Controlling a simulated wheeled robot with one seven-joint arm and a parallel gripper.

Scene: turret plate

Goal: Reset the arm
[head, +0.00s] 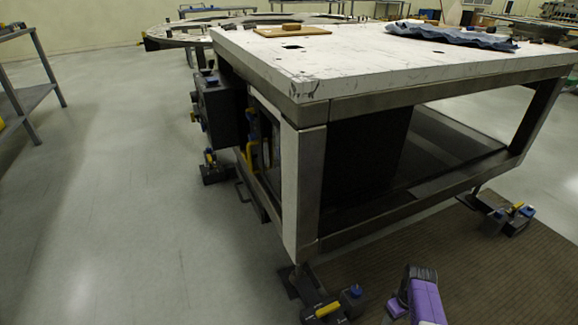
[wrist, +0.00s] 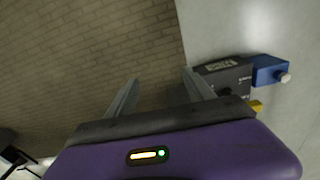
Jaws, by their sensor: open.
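My gripper shows in the wrist view (wrist: 160,90) with its two grey fingers apart and nothing between them. It is above the brown patterned mat (wrist: 90,50) on the floor. In the head view, part of my purple arm shows at the lower right, low in front of the table; the fingertips cannot be made out there.
A white-topped metal table (head: 400,60) stands ahead, with a brown board (head: 290,31) and a blue cloth (head: 450,35) on top. A dark foot block with a yellow lever (head: 335,304) is left of my arm. Grey floor (head: 120,180) at left is clear.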

